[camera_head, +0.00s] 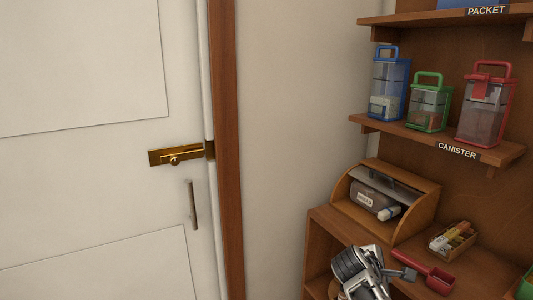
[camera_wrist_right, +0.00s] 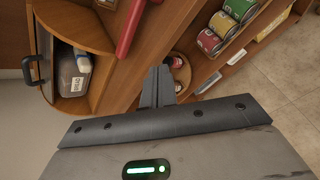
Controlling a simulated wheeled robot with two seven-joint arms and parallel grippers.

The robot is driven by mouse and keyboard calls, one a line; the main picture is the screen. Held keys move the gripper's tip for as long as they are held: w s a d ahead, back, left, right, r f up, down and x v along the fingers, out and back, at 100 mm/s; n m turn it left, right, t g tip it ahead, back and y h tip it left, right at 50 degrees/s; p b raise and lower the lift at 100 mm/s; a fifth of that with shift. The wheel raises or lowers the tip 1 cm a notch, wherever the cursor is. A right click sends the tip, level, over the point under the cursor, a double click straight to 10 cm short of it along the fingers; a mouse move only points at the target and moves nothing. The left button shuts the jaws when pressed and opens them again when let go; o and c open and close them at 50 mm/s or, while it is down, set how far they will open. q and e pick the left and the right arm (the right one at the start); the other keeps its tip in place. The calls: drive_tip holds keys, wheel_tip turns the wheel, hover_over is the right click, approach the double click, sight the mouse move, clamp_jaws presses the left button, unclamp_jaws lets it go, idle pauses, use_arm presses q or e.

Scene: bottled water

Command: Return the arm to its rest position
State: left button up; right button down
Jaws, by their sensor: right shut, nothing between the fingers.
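My right gripper (camera_head: 405,274) is at the bottom right of the head view, over the front of the wooden counter. Its fingers are shut together with nothing between them. In the right wrist view the closed gripper fingers (camera_wrist_right: 158,86) point away from the camera, over the edge of the wooden unit. A red scoop (camera_head: 437,276) lies on the counter just beyond the fingertips in the head view, and part of a red thing (camera_wrist_right: 132,25) shows in the wrist view. My left gripper is not in view.
A wooden bread box (camera_head: 425,203) with a bag inside stands behind my right arm. A small tray of packets (camera_head: 452,238) is to its right. Canisters (camera_head: 389,85) stand on the shelf above. Cans (camera_wrist_right: 222,25) sit on a lower shelf. A white door (camera_head: 90,200) is left.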

drive_tip(key=s+a+f+m+g+y, duration=0.1)
drive_tip(key=s+f+m+y, duration=0.2)
drive_tip(key=s, duration=0.5)
drive_tip(key=s+a+f+m+y, duration=0.1)
drive_tip(key=s+a+f+m, duration=0.15)
drive_tip(key=s+f, duration=0.4)
drive_tip(key=s+a+r+m+y, duration=0.2)
drive_tip(key=s+m, duration=0.1)
drive_tip(key=s, duration=0.4)
drive_tip(key=s+a+r+m+g+y, duration=0.1)
drive_tip(key=s+r+m, duration=0.1)
drive_tip(key=s, duration=0.5)
drive_tip(key=s+a+r+m+y, duration=0.1)
drive_tip(key=s+a+m+y, duration=0.15)
drive_tip(key=s, duration=0.45)
drive_tip(key=w+a+f+t, duration=0.1)
drive_tip(key=w+f+t, duration=0.2)
drive_tip(key=f, duration=0.1)
drive_tip(key=w+a+f+t+y, duration=0.1)
drive_tip(key=w+a+f+t, duration=0.1)
drive_tip(key=f, duration=0.3)
drive_tip(key=shift+w+a+f+t, duration=0.15)
drive_tip(key=shift+w+a+t, duration=0.2)
drive_tip(key=shift+t, duration=0.25)
